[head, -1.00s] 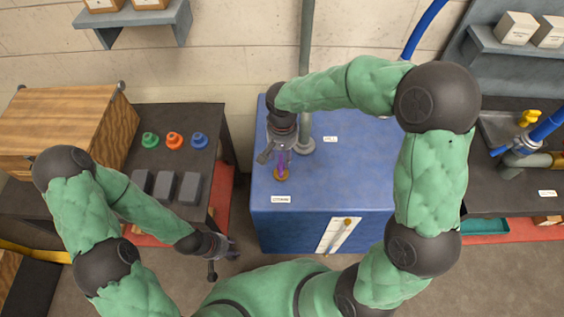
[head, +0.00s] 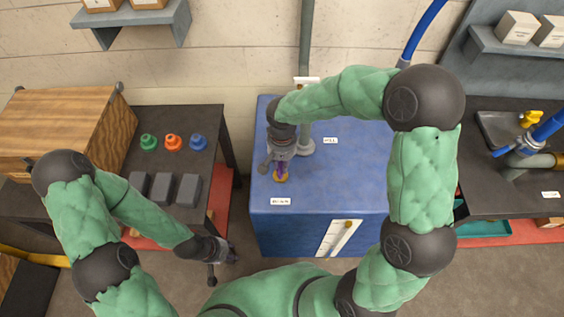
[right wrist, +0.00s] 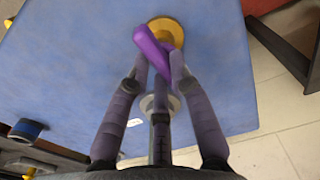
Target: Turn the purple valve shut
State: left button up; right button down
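The purple valve handle (head: 283,168) stands on a yellow round base on top of the blue cabinet (head: 340,185). In the right wrist view the purple handle (right wrist: 152,50) slants between the fingertips, with the yellow base (right wrist: 167,30) just beyond. My right gripper (head: 280,163) points down at it from above; its fingers (right wrist: 160,68) are drawn in on both sides of the handle and look shut on it. Part of the handle is hidden by the fingers. My left gripper (head: 222,258) is low at the left, empty, with its fingers spread.
A grey vertical pipe (head: 306,120) stands on the cabinet close to the right gripper. A dark table (head: 205,130) at the left holds green, orange and blue pieces, grey blocks and a wooden box (head: 65,125). A yellow-handled valve (head: 530,118) sits on the right bench.

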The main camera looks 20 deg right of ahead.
jog(key=shift+n, duration=0.3)
jog(key=n+p, duration=0.2)
jog(key=n, duration=0.1)
jog(key=shift+r+n+p, duration=0.1)
jog(key=shift+n+p, duration=0.2)
jog(key=shift+p, duration=0.1)
jog(key=n+p, duration=0.2)
jog(key=n, duration=0.2)
jog(key=shift+w+p, duration=0.15)
jog(key=shift+p, duration=0.2)
jog(key=n+p, duration=0.3)
jog(key=n, duration=0.2)
jog(key=shift+w+a+n, duration=0.1)
jog(key=shift+n, duration=0.3)
jog(key=shift+n+p, duration=1.25)
jog(key=shift+n, duration=0.65)
jog(key=c, duration=1.1)
grip_release()
